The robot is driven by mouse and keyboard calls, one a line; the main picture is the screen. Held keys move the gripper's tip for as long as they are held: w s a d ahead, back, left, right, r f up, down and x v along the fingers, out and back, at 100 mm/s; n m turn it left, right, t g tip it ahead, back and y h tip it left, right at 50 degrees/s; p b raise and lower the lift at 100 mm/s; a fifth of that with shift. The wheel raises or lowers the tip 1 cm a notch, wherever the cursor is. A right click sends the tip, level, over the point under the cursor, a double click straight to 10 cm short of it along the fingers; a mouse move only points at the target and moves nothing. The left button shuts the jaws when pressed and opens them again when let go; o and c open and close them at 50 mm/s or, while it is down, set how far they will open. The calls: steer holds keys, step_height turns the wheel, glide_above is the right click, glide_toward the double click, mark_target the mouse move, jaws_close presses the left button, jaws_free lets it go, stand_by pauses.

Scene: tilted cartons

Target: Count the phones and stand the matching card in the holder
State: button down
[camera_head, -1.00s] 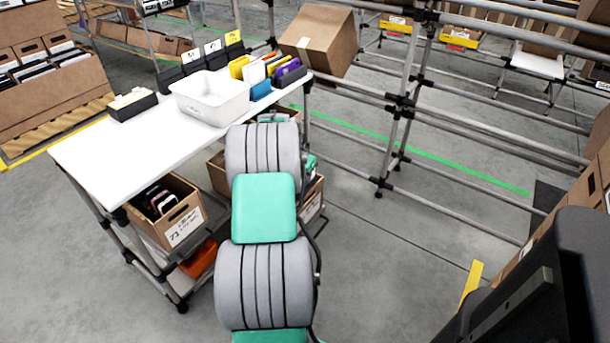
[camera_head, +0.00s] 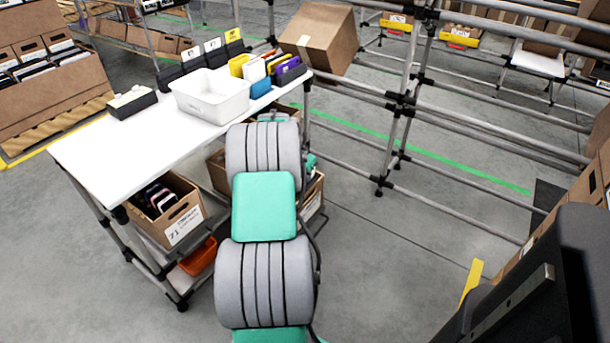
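Several phones (camera_head: 158,197) stand in an open, tilted brown carton (camera_head: 180,222) on the shelf under the white table. Some of them are hidden by the carton walls, so I cannot tell how many there are. Dark holders (camera_head: 205,63) with white and yellow cards (camera_head: 233,36) stand in a row at the table's back edge. A small dark box of pale cards (camera_head: 131,102) sits at the table's left. My arm, grey and green, reaches down beside the table. My gripper is hidden behind it.
A white tub (camera_head: 211,96) and a rack of coloured folders (camera_head: 270,75) stand on the white table (camera_head: 115,160). Another carton (camera_head: 314,198) is partly behind my arm. An orange bin (camera_head: 199,257) sits low. A tilted carton (camera_head: 318,38) rests by the metal rails.

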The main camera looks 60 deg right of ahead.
stand_by(0.3)
steer(key=c, duration=1.6)
jaws_free()
steer(key=shift+r, duration=0.15)
steer(key=p+v, duration=0.1)
steer(key=v, duration=0.6)
steer(key=shift+a+r, duration=0.2)
steer(key=shift+r, duration=0.05)
steer(key=shift+p, duration=0.3)
step_height(320, 180, up, 7)
steer(key=p, duration=0.4)
steer(key=shift+p, duration=0.3)
